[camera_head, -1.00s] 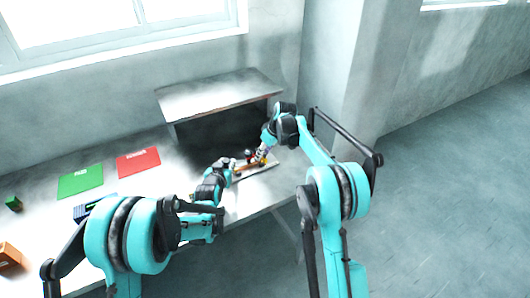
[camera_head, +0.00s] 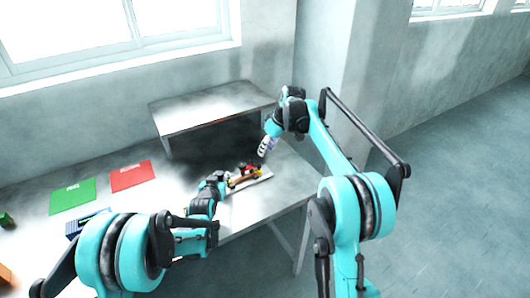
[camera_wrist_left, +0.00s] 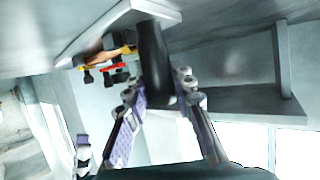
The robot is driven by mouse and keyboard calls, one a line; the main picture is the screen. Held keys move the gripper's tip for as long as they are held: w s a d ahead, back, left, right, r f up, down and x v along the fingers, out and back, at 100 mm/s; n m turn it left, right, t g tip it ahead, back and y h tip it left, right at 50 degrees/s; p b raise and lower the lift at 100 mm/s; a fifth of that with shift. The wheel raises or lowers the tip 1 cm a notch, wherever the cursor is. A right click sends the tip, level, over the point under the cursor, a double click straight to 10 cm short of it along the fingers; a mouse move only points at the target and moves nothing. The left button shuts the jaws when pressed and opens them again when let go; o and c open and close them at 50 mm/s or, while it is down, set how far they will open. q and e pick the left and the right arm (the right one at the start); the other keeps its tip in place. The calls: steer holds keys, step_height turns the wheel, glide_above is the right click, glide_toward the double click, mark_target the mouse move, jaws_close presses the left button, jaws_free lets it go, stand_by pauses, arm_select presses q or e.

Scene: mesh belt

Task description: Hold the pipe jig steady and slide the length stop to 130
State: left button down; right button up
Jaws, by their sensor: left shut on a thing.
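The pipe jig (camera_head: 264,179) is a pale board on the table's right part, with a brown pipe (camera_head: 240,181) along it and red and yellow parts (camera_head: 255,171) at its far end. I cannot tell which part is the length stop, and no scale is readable. My left gripper (camera_head: 226,183) is at the jig's near left end. In the left wrist view, its fingers (camera_wrist_left: 158,88) are shut on a dark upright post (camera_wrist_left: 154,55) joined to the jig board (camera_wrist_left: 108,30). My right gripper (camera_head: 263,148) is above and apart from the red and yellow parts; its finger opening is too small to judge.
A raised metal shelf (camera_head: 205,108) stands behind the jig. A green sheet (camera_head: 73,196), a red sheet (camera_head: 131,176) and a blue device (camera_head: 84,222) lie to the left. A small green block (camera_head: 6,219) is at the far left. The table's right edge is close to the jig.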

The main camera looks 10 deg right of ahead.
stand_by(0.3)
arm_select(q)
steer(key=c, duration=1.2)
jaws_free()
